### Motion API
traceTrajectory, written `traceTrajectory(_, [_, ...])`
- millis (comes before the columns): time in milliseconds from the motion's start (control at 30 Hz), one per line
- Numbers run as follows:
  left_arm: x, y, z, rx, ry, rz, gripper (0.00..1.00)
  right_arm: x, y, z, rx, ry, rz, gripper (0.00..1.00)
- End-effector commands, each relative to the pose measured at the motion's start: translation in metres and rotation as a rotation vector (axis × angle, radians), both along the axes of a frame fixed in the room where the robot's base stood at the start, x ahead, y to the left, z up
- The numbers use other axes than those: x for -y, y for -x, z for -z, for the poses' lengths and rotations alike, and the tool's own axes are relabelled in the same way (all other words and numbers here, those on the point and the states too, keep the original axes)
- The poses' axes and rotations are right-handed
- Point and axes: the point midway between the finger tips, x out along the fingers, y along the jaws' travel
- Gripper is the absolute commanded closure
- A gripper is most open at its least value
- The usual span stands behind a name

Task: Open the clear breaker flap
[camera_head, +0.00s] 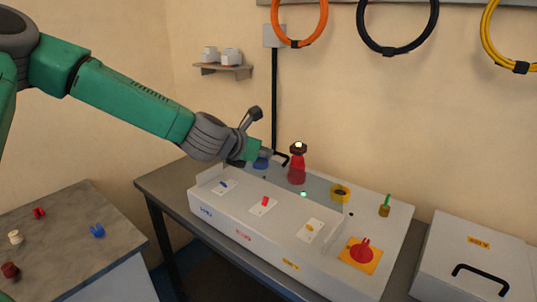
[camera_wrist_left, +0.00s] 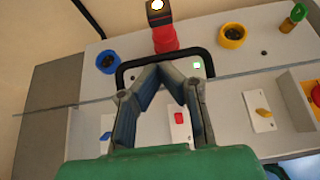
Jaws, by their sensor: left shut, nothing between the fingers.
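The clear breaker flap is a see-through sheet over a white machine box; its thin edge line (camera_wrist_left: 62,109) crosses the left wrist view. I cannot tell its exact tilt. A black bar handle (camera_head: 283,158) shows just right of my left gripper (camera_head: 262,152) in the head view. In the left wrist view the handle (camera_wrist_left: 128,66) arches around the fingertips of my left gripper (camera_wrist_left: 166,72), which are shut and empty. Contact with the handle is unclear. Blue (camera_head: 224,184), red (camera_head: 265,201) and yellow (camera_head: 309,228) breaker switches sit in a row. My right gripper is not in view.
A red post (camera_head: 297,170), a yellow ring (camera_head: 340,193) and a red rotary switch (camera_head: 361,250) stand on the white box (camera_head: 330,265). A grey case (camera_head: 480,262) stands at right. A side table (camera_head: 70,255) with small parts is at left.

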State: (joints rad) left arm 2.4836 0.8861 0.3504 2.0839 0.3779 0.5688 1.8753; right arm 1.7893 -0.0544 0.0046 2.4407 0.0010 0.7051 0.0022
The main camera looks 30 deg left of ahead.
Motion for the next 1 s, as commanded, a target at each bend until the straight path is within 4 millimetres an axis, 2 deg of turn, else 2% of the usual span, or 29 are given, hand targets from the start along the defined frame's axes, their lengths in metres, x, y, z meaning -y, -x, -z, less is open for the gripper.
traceTrajectory(200, [0.001,-0.010,0.007,0.000,0.000,0.000,1.00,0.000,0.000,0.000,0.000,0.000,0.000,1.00])
traceTrajectory(533, [0.001,-0.011,0.006,-0.002,0.000,0.000,1.00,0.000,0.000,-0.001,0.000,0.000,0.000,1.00])
traceTrajectory(633, [0.001,-0.013,0.003,-0.020,-0.003,0.000,1.00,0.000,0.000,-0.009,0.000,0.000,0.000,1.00])
traceTrajectory(767, [0.002,-0.019,-0.001,-0.070,-0.009,-0.001,1.00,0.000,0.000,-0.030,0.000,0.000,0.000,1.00])
traceTrajectory(867, [0.003,-0.029,-0.003,-0.110,-0.011,0.000,1.00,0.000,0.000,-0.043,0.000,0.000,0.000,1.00])
traceTrajectory(1000, [0.004,-0.053,0.008,-0.112,-0.008,-0.002,1.00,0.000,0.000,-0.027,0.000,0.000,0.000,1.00])
